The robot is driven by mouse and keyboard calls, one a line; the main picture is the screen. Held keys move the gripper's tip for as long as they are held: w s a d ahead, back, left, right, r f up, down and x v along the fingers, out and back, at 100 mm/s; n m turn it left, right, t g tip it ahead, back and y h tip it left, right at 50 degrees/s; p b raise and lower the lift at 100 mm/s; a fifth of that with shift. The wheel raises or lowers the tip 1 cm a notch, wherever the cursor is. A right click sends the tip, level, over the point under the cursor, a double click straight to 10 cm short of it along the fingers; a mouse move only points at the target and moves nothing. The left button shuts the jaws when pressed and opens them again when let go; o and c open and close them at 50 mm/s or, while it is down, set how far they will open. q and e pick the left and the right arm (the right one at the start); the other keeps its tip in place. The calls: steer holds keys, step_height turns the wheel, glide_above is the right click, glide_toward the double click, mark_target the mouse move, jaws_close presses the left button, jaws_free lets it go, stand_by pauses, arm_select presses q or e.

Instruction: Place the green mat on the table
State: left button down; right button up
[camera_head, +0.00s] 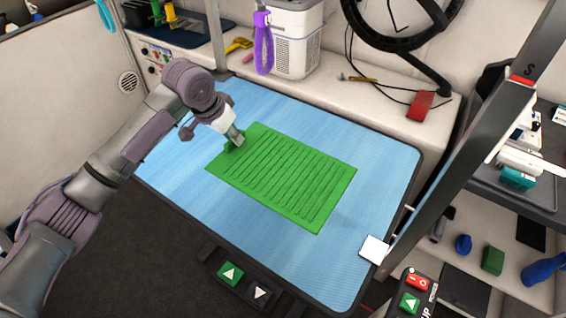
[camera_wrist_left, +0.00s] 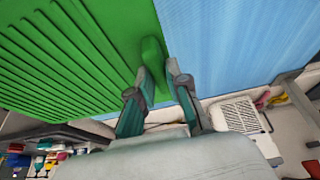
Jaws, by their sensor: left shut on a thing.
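The green mat (camera_head: 283,177) is a ribbed rectangle over the middle of the blue table (camera_head: 375,155). It lies about flat, and a slight shadow shows by its right corner. I cannot tell if all of it touches the table. My left gripper (camera_head: 237,139) is at the mat's far left corner, shut on a raised green tab there. In the left wrist view the fingers (camera_wrist_left: 160,72) close on the tab of the mat (camera_wrist_left: 65,50), with the blue table top (camera_wrist_left: 235,45) beside it. My right gripper does not show.
A shelf behind the table holds a white ventilated box (camera_head: 297,45) and a red-ended tool (camera_head: 421,106). A grey post (camera_head: 462,150) rises at the table's right side. A white square piece (camera_head: 375,249) sits at the front right edge. Bare blue surface surrounds the mat.

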mark_target(227, 153)
arm_select(q)
step_height(227, 153, down, 2)
steer(key=shift+d+b, duration=0.15)
steer(key=shift+b, duration=0.2)
steer(key=f, duration=0.3)
steer(key=shift+d+f, duration=0.2)
steer(key=shift+f, duration=0.15)
step_height(227, 153, down, 6)
steer(key=shift+r+p, duration=0.1)
steer(key=shift+p, duration=0.2)
steer(key=c, duration=1.1)
jaws_free()
steer(key=shift+c, duration=0.2)
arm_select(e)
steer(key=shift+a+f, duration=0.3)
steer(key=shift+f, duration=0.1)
arm_select(q)
steer(key=shift+r, duration=0.15)
steer(key=shift+a+r, duration=0.15)
steer(key=shift+r, duration=0.2)
steer(key=v, duration=1.1)
steer(key=shift+s+a, duration=0.1)
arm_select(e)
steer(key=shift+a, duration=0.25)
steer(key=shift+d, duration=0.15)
